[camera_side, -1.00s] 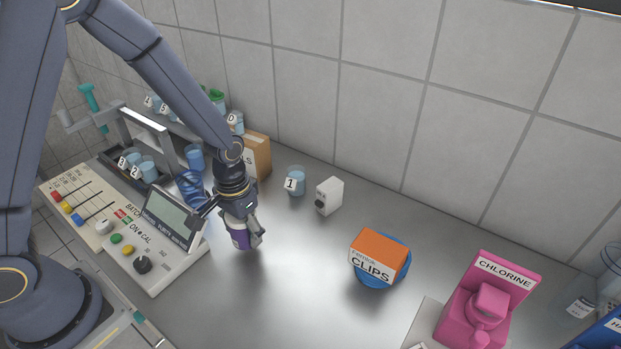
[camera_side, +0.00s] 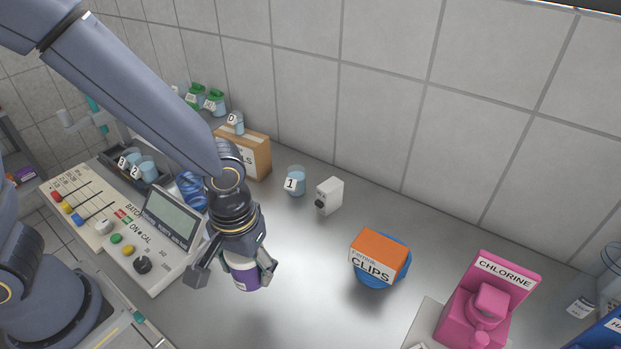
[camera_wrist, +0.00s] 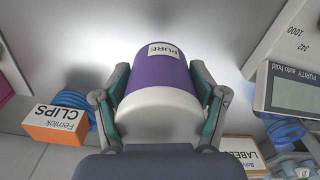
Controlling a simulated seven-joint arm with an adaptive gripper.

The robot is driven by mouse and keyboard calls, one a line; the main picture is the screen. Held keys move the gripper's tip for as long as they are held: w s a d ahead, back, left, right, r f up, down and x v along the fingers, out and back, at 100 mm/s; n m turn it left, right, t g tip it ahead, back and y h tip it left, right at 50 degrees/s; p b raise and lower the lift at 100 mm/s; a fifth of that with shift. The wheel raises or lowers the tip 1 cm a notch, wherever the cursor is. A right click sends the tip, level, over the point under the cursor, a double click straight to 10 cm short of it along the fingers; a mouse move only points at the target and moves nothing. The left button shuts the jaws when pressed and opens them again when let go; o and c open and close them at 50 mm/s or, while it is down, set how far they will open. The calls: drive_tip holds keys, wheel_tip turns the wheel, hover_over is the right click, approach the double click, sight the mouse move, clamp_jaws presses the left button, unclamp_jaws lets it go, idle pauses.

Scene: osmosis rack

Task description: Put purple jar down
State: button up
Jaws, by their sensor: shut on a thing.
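The purple jar (camera_side: 245,276) has a white part and a label, which reads "PURE" in the wrist view. My gripper (camera_side: 238,270) is shut on it in the side view, in front of the control panel. In the wrist view the jar (camera_wrist: 160,80) sits between my two fingers (camera_wrist: 160,105), one at each side. The jar appears held above the metal bench, with a soft shadow below it. The exact gap to the bench is hard to tell.
The control panel (camera_side: 137,268) stands left of the jar. An orange clips box (camera_side: 378,252) on a blue coil, a white device (camera_side: 329,196), cup 1 (camera_side: 296,182) and a pink chlorine holder (camera_side: 485,300) stand around. The bench (camera_side: 310,300) between jar and clips box is clear.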

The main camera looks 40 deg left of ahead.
sight(258, 314)
drive_tip(key=shift+s+d+f+m, duration=0.3)
drive_tip(key=shift+s+d+m, duration=0.3)
drive_tip(key=shift+s+d, duration=0.3)
wheel_tip(258, 314, down, 7)
drive_tip(key=shift+d+f, duration=0.15)
drive_tip(key=o, duration=1.3)
drive_tip(key=shift+c, duration=0.2)
